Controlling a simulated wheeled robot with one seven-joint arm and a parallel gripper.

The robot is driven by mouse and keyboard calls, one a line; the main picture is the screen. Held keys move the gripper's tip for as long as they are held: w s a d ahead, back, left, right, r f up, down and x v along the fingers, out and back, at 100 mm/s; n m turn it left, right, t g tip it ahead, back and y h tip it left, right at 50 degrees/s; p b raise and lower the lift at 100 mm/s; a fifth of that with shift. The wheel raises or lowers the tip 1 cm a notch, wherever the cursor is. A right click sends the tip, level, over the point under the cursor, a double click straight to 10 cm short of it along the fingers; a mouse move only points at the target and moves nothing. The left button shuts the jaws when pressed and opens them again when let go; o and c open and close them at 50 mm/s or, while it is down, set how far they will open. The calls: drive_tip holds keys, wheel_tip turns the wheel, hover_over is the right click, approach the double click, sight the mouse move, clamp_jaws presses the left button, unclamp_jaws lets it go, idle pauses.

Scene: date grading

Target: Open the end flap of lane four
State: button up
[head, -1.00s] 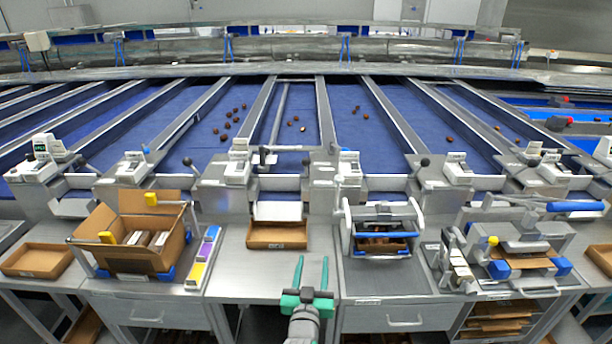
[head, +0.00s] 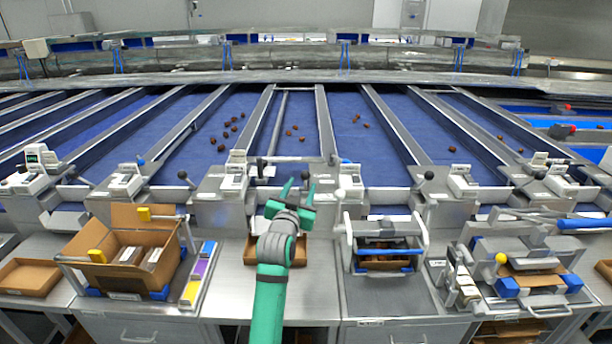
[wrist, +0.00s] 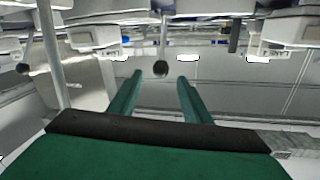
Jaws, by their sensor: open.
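My gripper (head: 299,184) is open and empty, raised over the middle bench at the end of the central lane. Its two green fingers point toward the lane end; in the wrist view (wrist: 160,77) a dark round knob (wrist: 160,68) shows between and beyond the fingertips, apart from them. The central blue lane (head: 297,110) holds a few dates and has a crossbar (head: 286,159) with a black-ended handle (head: 261,166) at its near end. My arm hides part of that end. I cannot read any lane number, so I cannot tell which lane is four.
A cardboard tray (head: 252,252) lies under my arm, partly hidden. An open carton (head: 90,244) stands left, a blue-handled device (head: 385,252) right. Other black knobs (head: 428,175) stand along the lane ends.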

sight(305, 178)
drive_tip(key=w, duration=0.2)
drive_tip(key=w+d, duration=0.1)
drive_tip(key=w, duration=0.4)
drive_tip(key=shift+w+d, duration=0.25)
drive_tip(key=shift+w, duration=0.05)
drive_tip(key=shift+a, duration=0.1)
clamp_jaws()
